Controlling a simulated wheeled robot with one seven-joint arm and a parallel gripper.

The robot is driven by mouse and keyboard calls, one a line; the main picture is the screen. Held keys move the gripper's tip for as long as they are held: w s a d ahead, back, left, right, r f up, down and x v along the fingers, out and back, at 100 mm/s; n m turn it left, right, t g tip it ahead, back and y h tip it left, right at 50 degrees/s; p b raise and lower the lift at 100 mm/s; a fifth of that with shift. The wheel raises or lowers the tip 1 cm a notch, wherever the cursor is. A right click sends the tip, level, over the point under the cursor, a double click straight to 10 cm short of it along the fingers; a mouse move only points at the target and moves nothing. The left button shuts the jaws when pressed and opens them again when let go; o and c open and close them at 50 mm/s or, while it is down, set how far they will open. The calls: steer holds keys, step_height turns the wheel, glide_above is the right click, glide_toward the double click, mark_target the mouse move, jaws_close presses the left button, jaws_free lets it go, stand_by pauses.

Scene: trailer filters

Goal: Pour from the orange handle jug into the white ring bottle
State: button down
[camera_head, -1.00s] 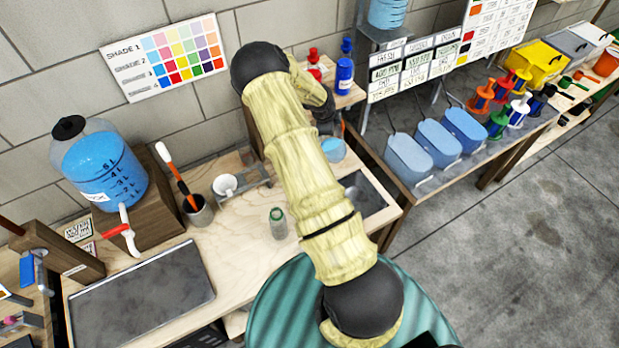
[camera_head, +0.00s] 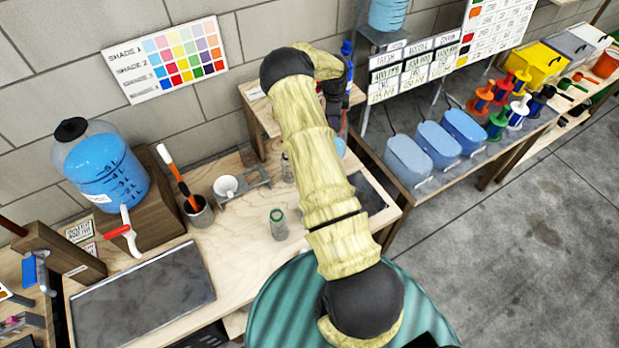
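My arm reaches across the bench and its far end bends down at the small shelf. The dark end of my gripper (camera_head: 335,108) is mostly hidden behind the arm, and its fingers cannot be made out. A patch of pale blue (camera_head: 340,147) shows just right of the arm, perhaps part of a jug; no orange handle can be made out with certainty. A small clear bottle (camera_head: 287,167) stands left of the arm beside a grey holder; its ring colour is unclear. Another small clear bottle with a green ring (camera_head: 279,224) stands upright nearer on the bench.
A blue-filled dispenser (camera_head: 105,172) with a red-handled tap stands at left. A cup (camera_head: 199,212) holds an orange-and-white tool. A white bowl (camera_head: 226,186) sits by the grey holder (camera_head: 250,183). A blue bottle (camera_head: 347,62) stands behind my wrist. The front-left dark mat (camera_head: 145,295) is clear.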

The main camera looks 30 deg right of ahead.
step_height(320, 180, up, 8)
steer(key=y, duration=0.1)
steer(key=shift+w+d+f+g, duration=0.2)
steer(key=shift+w+d+g, duration=0.05)
steer(key=shift+d+g, duration=0.15)
steer(key=shift+r, duration=2.5)
stand_by(0.5)
